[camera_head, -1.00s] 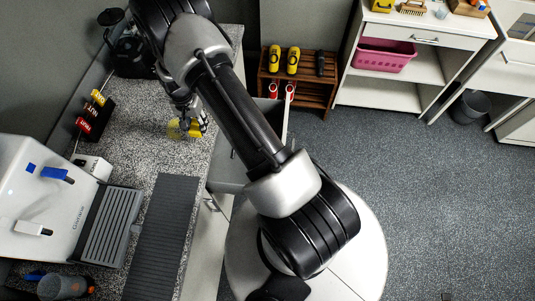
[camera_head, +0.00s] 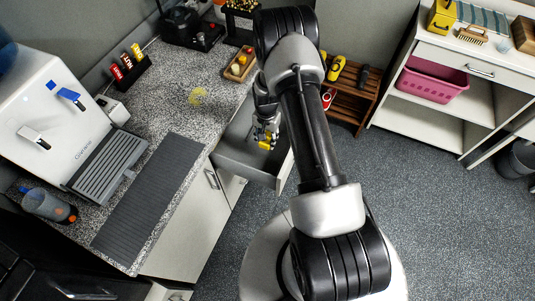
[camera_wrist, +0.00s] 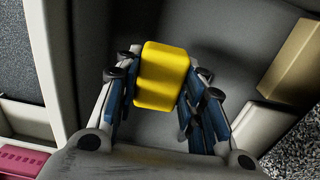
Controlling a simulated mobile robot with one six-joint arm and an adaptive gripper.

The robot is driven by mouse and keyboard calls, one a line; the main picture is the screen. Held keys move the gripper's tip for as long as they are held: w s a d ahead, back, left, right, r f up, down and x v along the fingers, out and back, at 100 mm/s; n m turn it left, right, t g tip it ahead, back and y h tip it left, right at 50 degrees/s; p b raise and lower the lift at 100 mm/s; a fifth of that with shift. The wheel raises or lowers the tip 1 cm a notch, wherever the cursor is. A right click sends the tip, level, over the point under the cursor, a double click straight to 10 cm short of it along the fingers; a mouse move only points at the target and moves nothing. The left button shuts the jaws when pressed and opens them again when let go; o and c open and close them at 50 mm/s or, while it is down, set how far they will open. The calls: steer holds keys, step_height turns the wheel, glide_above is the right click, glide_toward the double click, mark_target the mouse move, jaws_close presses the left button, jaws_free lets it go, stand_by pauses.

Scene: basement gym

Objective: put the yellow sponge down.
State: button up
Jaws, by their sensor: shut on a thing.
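The yellow sponge (camera_head: 265,143) is in my gripper (camera_head: 266,137), over the open grey drawer (camera_head: 240,158) that sticks out from the counter. In the wrist view the sponge (camera_wrist: 163,75) is a yellow block between the blue-padded fingers of my gripper (camera_wrist: 162,92), which is shut on it. The grey drawer interior (camera_wrist: 225,40) lies beneath and around it. I cannot tell whether the sponge touches the drawer floor.
A wooden rack (camera_head: 352,98) stands beyond the drawer.

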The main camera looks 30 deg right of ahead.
mark_target(267, 156)
step_height(267, 156, down, 10)
steer(key=shift+f+b, duration=0.1)
steer(key=shift+b, duration=0.7)
steer(key=shift+f, duration=0.15)
steer(key=o, duration=1.1)
